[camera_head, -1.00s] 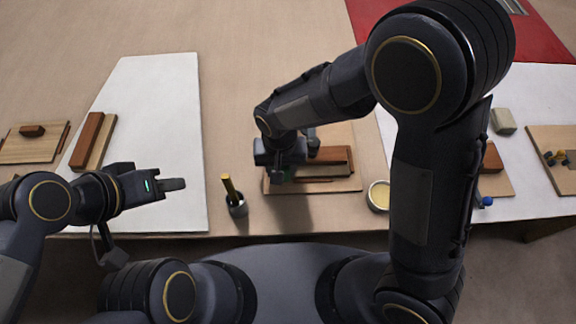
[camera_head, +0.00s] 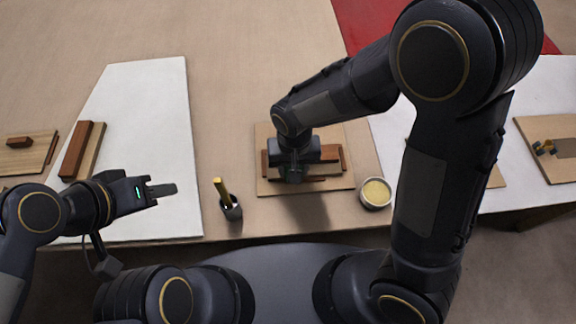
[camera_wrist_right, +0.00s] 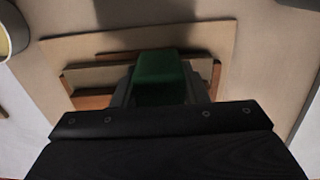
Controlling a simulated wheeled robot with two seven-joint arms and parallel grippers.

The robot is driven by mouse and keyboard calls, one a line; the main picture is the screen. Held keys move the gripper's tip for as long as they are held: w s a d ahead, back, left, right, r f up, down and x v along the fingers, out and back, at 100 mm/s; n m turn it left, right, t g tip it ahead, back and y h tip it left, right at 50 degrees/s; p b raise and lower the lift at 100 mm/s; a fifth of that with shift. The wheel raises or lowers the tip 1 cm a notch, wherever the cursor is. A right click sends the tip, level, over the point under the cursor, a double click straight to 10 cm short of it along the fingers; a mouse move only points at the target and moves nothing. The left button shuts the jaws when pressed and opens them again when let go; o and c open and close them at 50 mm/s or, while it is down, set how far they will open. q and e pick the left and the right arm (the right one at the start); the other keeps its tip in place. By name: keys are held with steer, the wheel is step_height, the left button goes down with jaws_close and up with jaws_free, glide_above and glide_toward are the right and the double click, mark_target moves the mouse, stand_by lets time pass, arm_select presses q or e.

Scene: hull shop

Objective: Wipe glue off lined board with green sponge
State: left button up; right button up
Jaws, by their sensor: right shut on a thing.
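The lined board (camera_head: 342,182) lies flat in front of me, with brown wooden strips on it. My right gripper (camera_head: 292,176) is over the middle of the board and hides part of it. In the right wrist view my right gripper (camera_wrist_right: 160,92) is shut on the green sponge (camera_wrist_right: 160,75), which is over the strips. I cannot tell whether the sponge touches the board, and no glue can be made out. My left gripper (camera_head: 162,190) is over the white sheet at the left, apart from the board; its finger gap is not clear.
A dark cup (camera_head: 231,210) with a yellow-handled tool stands left of the board. A round tub (camera_head: 375,193) with a pale yellow filling stands right of it. Other boards with brown blocks lie at far left (camera_head: 28,150) and far right (camera_head: 555,150). The white sheet (camera_head: 150,110) is mostly clear.

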steer(key=shift+d+f, duration=0.15)
steer(key=shift+d, duration=0.9)
step_height(320, 180, up, 7)
steer(key=p, duration=0.5)
steer(key=shift+p, duration=0.4)
